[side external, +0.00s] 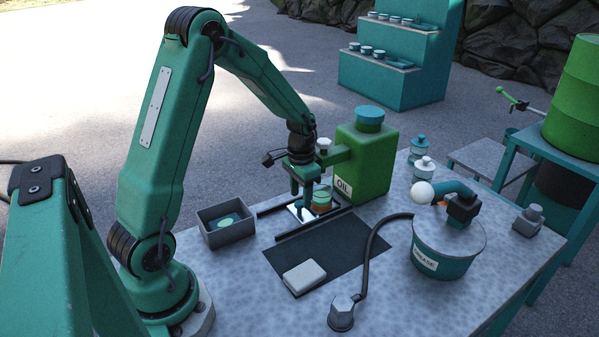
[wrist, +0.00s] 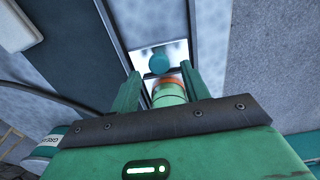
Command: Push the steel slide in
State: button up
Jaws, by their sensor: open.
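The steel slide (side external: 297,213) is a shiny plate lying between two dark rails (side external: 314,223) on the bench. In the wrist view the slide (wrist: 146,52) shows bright between the rails, with a teal round shape (wrist: 158,63) on it; whether this is a knob or a reflection I cannot tell. My gripper (side external: 302,202) points down just above the slide, its fingers apart. A green can with an orange band (side external: 322,200) stands close beside the fingers; in the wrist view it (wrist: 168,93) appears between them. Contact is unclear.
The green oil container (side external: 374,160) stands right behind the slide. A grey open box (side external: 226,232) is at left. A white block (side external: 304,276) lies on the dark mat (side external: 332,242) in front. A hose (side external: 371,245) and grease tub (side external: 442,266) are to the right.

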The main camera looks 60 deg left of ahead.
jog(key=shift+r, duration=3.35)
jog(key=shift+d+r, duration=0.1)
jog(key=s+d+r+t, duration=0.5)
jog(key=s+d+r, duration=0.8)
jog(key=s, duration=0.4)
jog(key=shift+d+t, duration=0.3)
jog(key=shift+d, duration=0.1)
